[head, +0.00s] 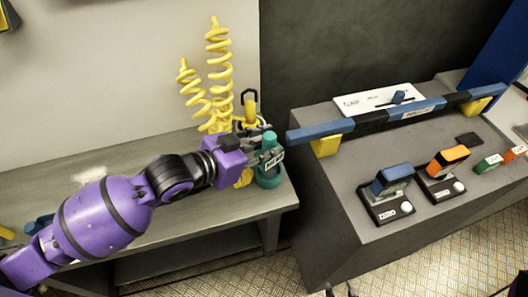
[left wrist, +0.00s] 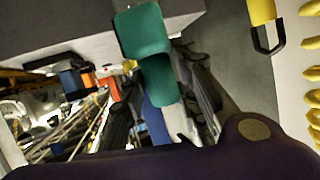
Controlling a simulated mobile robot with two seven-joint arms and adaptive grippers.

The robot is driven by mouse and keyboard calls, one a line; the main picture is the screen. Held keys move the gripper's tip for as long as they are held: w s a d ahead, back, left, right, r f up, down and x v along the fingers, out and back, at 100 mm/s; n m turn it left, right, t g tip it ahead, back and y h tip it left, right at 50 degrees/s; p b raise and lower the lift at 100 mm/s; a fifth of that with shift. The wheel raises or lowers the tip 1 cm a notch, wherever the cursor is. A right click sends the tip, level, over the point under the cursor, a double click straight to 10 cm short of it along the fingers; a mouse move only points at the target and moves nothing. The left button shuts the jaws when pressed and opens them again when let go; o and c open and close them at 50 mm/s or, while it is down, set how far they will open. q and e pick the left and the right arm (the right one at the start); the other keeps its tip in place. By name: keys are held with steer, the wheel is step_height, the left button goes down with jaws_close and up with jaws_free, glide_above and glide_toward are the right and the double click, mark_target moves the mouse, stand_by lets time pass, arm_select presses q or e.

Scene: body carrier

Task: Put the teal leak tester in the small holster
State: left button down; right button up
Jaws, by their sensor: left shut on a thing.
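The teal leak tester (head: 269,139) is at the right end of the grey bench in the head view, with a white label on its side and a wider teal part below. My left gripper (head: 262,152) is shut on it. In the left wrist view the teal tester (left wrist: 143,32) sits between the fingers of my left gripper (left wrist: 165,95). I cannot tell whether its lower end touches the bench. I cannot clearly make out the small holster. My right gripper is not in view.
Yellow coiled hoses (head: 216,70) hang behind the gripper above the bench (head: 130,170). To the right, a dark cabinet (head: 330,200) carries a blue-and-black bar (head: 375,123), a white GAP plate (head: 372,98), and blue (head: 392,180) and orange (head: 449,160) tools on docks. A gap separates bench and cabinet.

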arm_select(q)
steer(key=shift+w+f, duration=0.15)
steer(key=shift+f, duration=1.5)
steer(key=shift+f, duration=0.15)
steer(key=c, duration=1.4)
jaws_free()
steer(key=shift+o, duration=0.2)
steer(key=shift+r, duration=0.2)
steer(key=v, duration=1.2)
